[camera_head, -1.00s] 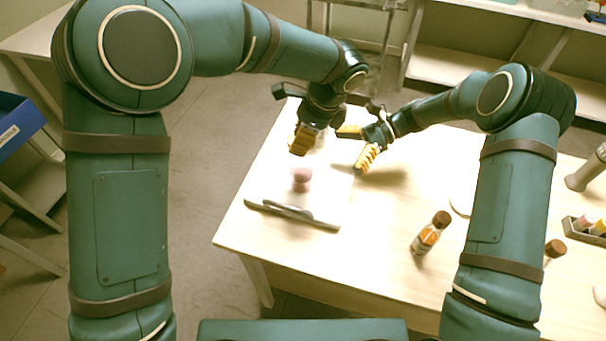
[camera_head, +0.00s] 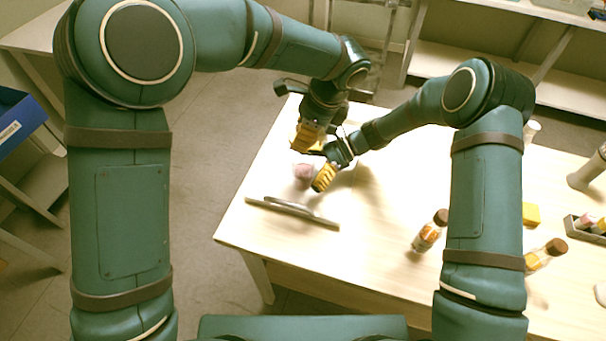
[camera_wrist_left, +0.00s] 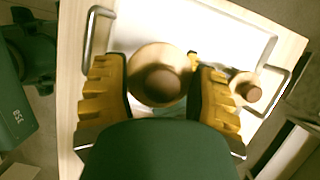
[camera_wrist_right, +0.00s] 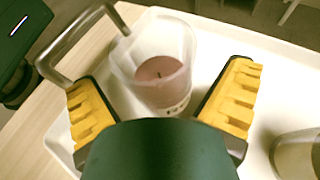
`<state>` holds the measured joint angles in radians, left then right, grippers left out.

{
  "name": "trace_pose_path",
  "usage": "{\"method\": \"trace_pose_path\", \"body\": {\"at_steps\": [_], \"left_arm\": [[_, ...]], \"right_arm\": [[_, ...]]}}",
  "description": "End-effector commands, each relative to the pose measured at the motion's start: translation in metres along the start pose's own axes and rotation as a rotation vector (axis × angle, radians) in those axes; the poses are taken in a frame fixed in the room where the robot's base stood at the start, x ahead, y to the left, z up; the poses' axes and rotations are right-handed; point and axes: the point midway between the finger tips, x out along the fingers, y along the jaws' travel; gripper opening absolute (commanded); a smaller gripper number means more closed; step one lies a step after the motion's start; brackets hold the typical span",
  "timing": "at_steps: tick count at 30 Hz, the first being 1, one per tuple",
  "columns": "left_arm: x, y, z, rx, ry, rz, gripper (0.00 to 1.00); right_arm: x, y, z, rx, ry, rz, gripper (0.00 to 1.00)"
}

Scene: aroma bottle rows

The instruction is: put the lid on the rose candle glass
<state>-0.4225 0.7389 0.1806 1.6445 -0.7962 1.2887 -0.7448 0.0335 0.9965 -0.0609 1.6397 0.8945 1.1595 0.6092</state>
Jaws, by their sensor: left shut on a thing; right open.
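The rose candle glass (camera_wrist_right: 160,75), a clear cup with pinkish wax and a wick, stands on the white tray (camera_wrist_right: 222,42). It shows as a blurred pink shape (camera_head: 303,171) in the head view. My right gripper (camera_head: 325,177) is open, low beside the glass; in the right wrist view its fingers lie on either side of it, with gaps. My left gripper (camera_head: 308,138) is higher, just behind the glass. In the left wrist view it is shut on a round tan thing with a darker centre, apparently the lid (camera_wrist_left: 158,80).
The tray has metal handles (camera_wrist_left: 95,35). A pale round thing (camera_wrist_right: 298,155) is cut off at the right wrist view's lower right. Amber bottles (camera_head: 430,232) (camera_head: 545,254), a yellow block (camera_head: 531,213) and a dark box (camera_head: 585,228) are farther right.

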Motion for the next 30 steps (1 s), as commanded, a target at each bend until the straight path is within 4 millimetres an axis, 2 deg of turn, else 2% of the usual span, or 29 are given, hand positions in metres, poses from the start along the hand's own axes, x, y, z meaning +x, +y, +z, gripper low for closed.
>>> {"method": "trace_pose_path", "body": {"at_steps": [12,19,24,30], "left_arm": [[0.0,0.0,0.0,0.0,0.0,0.0,0.38],[0.0,0.0,0.0,0.0,0.0,0.0,0.38],[0.003,0.0,-0.001,0.0,0.0,0.0,0.38],[0.027,0.0,-0.011,0.0,0.002,-0.004,0.38]], "right_arm": [[0.006,0.0,0.0,0.0,0.0,0.001,1.0],[0.006,0.0,0.0,0.0,0.0,0.001,0.2],[0.006,0.0,0.0,0.0,0.0,0.001,0.19],[0.006,0.0,0.0,0.0,0.0,0.001,0.19]]}}
